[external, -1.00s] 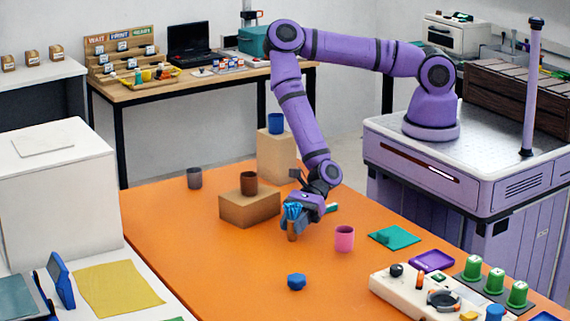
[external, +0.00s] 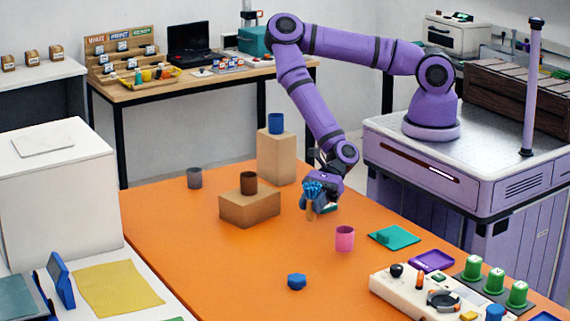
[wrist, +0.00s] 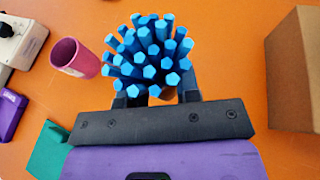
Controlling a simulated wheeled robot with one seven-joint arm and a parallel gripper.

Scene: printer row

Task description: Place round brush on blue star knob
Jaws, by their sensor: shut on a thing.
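The round brush, with a cluster of blue bristles (wrist: 150,52) and a brown handle (external: 310,213), is held in my gripper (external: 318,193). The bristles point up and the handle points down, above the orange table. In the wrist view the bristles fill the space at the dark fingers and hide most of the grip. The blue star knob (external: 297,282) lies on the table near the front, below and slightly left of my gripper in the external view, well apart from the brush. I do not see the knob in the wrist view.
A pink cup (external: 344,238) stands between my gripper and the table's right side. A cardboard block (external: 249,209) bears a brown cup (external: 248,183); a taller block (external: 276,160) bears a blue cup (external: 275,123). A green pad (external: 394,238) lies right. The orange table around the knob is clear.

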